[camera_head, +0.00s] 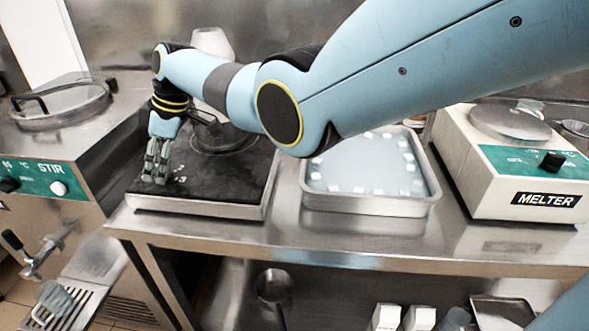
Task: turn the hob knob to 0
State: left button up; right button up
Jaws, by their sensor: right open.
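A black hob (225,178) with a steel front edge lies on the steel counter at the left. A round burner ring (222,140) shows on its top. My right arm comes in from the right across the view. My right gripper (154,180) is open and points down at the front left of the hob's top. Small pale markings (180,178) show on the hob just right of the fingers. I cannot make out the hob knob; the fingers cover that corner. Whether they touch anything is too small to tell. My left gripper is not in view.
A steel tray (368,205) with pale liquid and white cubes stands right of the hob. A white melter (510,170) with a black knob is at the far right. A steel machine marked STIR (45,185) stands at the left. Bare counter (250,232) runs along the front.

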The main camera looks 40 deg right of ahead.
jog(key=m+t+p, duration=0.1)
jog(key=m, duration=0.2)
jog(key=shift+a+r+h, duration=0.1)
jog(key=shift+h, duration=0.3)
jog(key=shift+m, duration=0.7)
jog(key=m, duration=0.1)
jog(key=m+h+b, duration=0.1)
jog(key=shift+f+m+t, duration=0.3)
jog(key=shift+t, duration=0.1)
jog(key=shift+s+r+m+h+b, duration=0.2)
jog(key=shift+r+m+h+b, duration=0.35)
jog(key=shift+m+b, duration=0.4)
jog(key=a+p+v, duration=0.1)
jog(key=v, duration=0.9)
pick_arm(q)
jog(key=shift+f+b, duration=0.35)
pick_arm(e)
jog(key=shift+m+g+h, duration=0.3)
jog(key=shift+m+h, duration=0.35)
jog(key=shift+h, duration=0.1)
jog(key=s+d+f, duration=0.2)
jog(key=s+f, duration=0.3)
jog(key=s, duration=0.4)
jog(key=s+d+f, duration=0.3)
jog(key=s+f, duration=0.2)
jog(key=s, duration=0.4)
jog(key=s+d+f, duration=0.3)
jog(key=s+f, duration=0.2)
jog(key=s, duration=0.5)
